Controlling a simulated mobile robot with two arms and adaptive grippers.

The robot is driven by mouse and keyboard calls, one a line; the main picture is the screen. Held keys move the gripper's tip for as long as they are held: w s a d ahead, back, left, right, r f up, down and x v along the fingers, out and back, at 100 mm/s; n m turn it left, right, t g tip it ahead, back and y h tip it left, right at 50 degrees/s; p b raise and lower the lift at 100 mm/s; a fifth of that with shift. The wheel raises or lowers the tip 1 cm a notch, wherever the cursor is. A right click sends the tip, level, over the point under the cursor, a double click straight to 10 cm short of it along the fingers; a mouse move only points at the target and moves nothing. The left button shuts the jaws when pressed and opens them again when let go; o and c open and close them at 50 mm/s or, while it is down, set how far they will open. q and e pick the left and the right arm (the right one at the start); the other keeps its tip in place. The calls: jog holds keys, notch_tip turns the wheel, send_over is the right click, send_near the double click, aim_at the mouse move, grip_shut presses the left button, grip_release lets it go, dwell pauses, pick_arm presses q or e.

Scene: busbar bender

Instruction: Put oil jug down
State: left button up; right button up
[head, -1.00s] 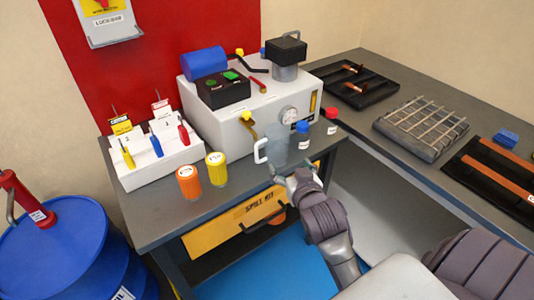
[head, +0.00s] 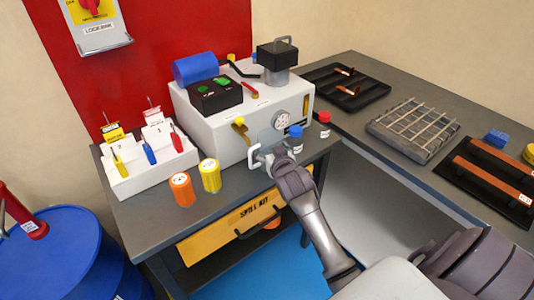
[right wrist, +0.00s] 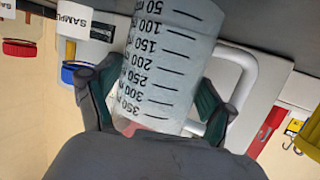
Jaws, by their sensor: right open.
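The oil jug is a clear, graduated jug (head: 268,137) with a white handle. It appears to stand upright on the grey bench, close in front of the white machine, its lower part hidden by my gripper. My right gripper (head: 274,156) is at the jug's near side. In the right wrist view the jug (right wrist: 168,62) lies between the two dark fingers of the open gripper (right wrist: 155,105), with its handle to the right. Finger contact is hard to tell. My left gripper is not in view.
A blue-capped sample bottle (head: 295,133) and a red-capped one (head: 324,122) stand just right of the jug. Orange (head: 181,189) and yellow (head: 210,175) containers stand to the left. The white machine (head: 225,130) is behind. The bench's front edge is near.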

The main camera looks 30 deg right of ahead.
jog(key=c, duration=1)
jog(key=shift+o, duration=0.2)
jog(key=shift+r, duration=0.1)
